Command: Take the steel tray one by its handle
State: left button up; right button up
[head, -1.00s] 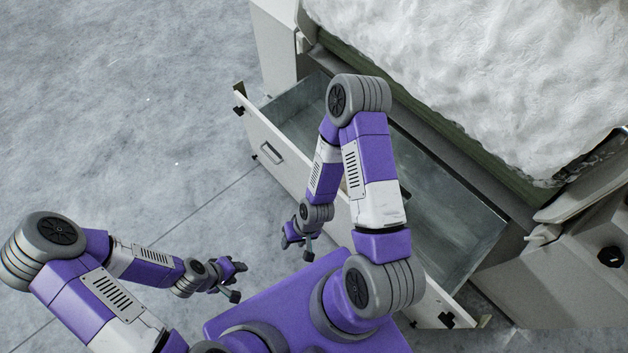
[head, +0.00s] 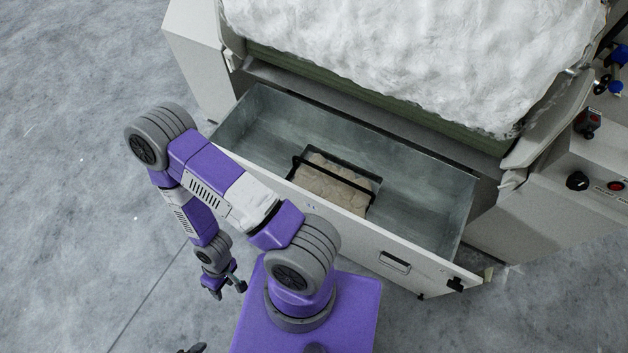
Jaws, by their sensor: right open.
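The steel tray one (head: 342,155) sits inside the open drawer, left of its middle. It is a small dark-rimmed tray holding a lumpy beige mass, with a black bar handle (head: 333,180) running across above it. My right gripper (head: 228,288) is open and empty, outside the drawer in front of its front panel, low and left of the tray and apart from it. Only dark tips of what looks like my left gripper (head: 193,349) show at the bottom edge, and their opening is not clear.
The metal drawer (head: 430,205) is pulled out of the machine, with bare floor around the tray. Its pale front panel (head: 345,238) stands between my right gripper and the tray. White fibre (head: 400,55) piles above the drawer. The grey floor (head: 80,200) at left is clear.

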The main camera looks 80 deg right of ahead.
aim_at(332, 182)
jog(key=i, duration=1.2)
jog(key=z, duration=2.05)
